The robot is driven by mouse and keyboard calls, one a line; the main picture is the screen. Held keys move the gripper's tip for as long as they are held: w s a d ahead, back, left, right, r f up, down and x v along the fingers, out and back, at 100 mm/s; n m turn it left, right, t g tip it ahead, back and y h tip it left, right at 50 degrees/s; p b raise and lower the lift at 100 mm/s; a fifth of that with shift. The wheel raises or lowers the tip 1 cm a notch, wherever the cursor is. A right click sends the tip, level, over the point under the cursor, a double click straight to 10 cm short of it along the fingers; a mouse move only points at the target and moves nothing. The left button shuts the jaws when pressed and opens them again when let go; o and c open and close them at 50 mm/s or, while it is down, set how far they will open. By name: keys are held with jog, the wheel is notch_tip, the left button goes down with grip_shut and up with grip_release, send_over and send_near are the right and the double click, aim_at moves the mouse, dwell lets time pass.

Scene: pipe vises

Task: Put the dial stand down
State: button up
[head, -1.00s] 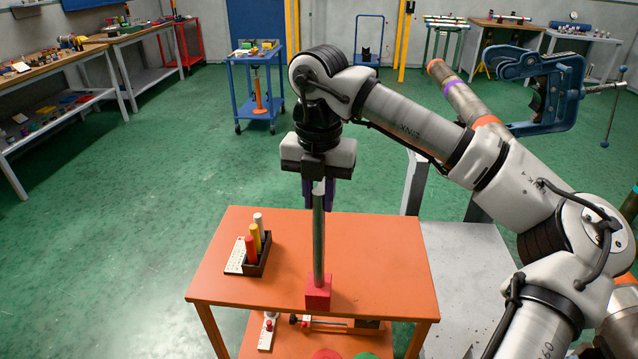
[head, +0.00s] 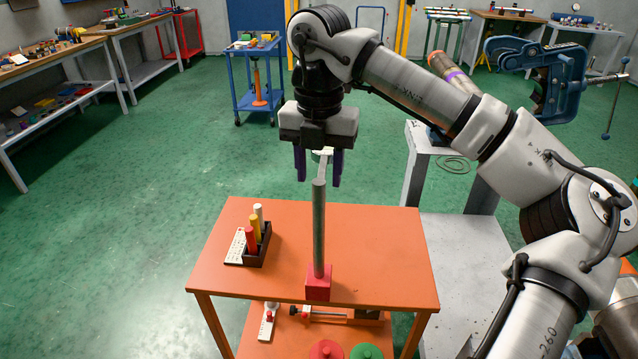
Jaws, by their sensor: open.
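The dial stand has a red block base (head: 318,285) and an upright grey post (head: 319,230). It stands upright on the orange table (head: 380,250), near its front edge. A small pale part shows at the top of the post, partly between the fingers. I see no finger touching the post.
A black holder (head: 264,247) with red, yellow and white markers stands at the table's left, beside a white dotted plate (head: 236,246). The lower shelf holds red (head: 326,350) and green (head: 366,352) discs. A blue vise (head: 560,80) is at the right.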

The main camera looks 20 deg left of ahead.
notch_tip(320, 180, up, 9)
jog(key=shift+b, duration=0.3)
